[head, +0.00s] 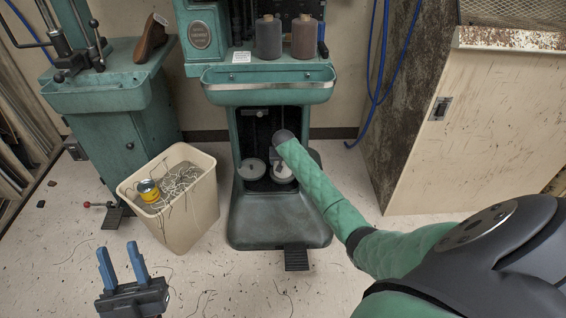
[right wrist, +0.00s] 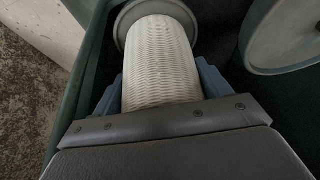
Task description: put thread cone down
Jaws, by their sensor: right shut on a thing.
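The cream thread cone (right wrist: 160,65) lies between the blue fingers of my right gripper (right wrist: 160,88), which is shut on it. A grey round plate (right wrist: 128,20) shows at the cone's far end; I cannot tell whether the cone rests on it. In the head view my right arm reaches into the dark lower opening of the green machine (head: 270,84), and my right gripper is mostly hidden by its own wrist. My left gripper (head: 122,266) is open and empty above the floor at lower left.
A second round plate (right wrist: 290,35) is beside the cone; both plates sit in the opening. Dark grey (head: 268,38) and brown (head: 305,38) cones stand on the machine above. A cream bin (head: 190,222) with thread scraps and a yellow tin (head: 149,191) stands left. A pedal (head: 296,258) juts out.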

